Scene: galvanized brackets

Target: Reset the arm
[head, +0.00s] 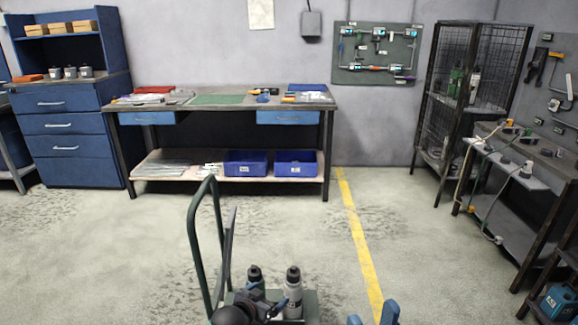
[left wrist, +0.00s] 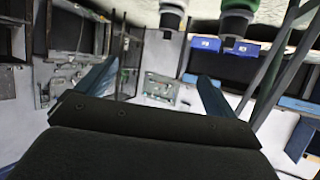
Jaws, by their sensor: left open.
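My left gripper (head: 268,298) is at the bottom middle of the head view, beside two bottles on a green cart. In the left wrist view its two blue fingers (left wrist: 157,72) are spread apart with nothing between them. My right gripper (head: 372,314) shows only as two blue fingertips at the bottom edge of the head view, apart, with no object visible between them. The rest of my right arm is out of view.
The green cart (head: 194,235) has a tall handle and carries a dark bottle (head: 254,275) and a grey-white bottle (head: 293,292). A workbench (head: 225,104) with blue bins stands at the back wall. A wire cage shelf (head: 462,100) stands right. The floor around the yellow line (head: 355,230) is clear.

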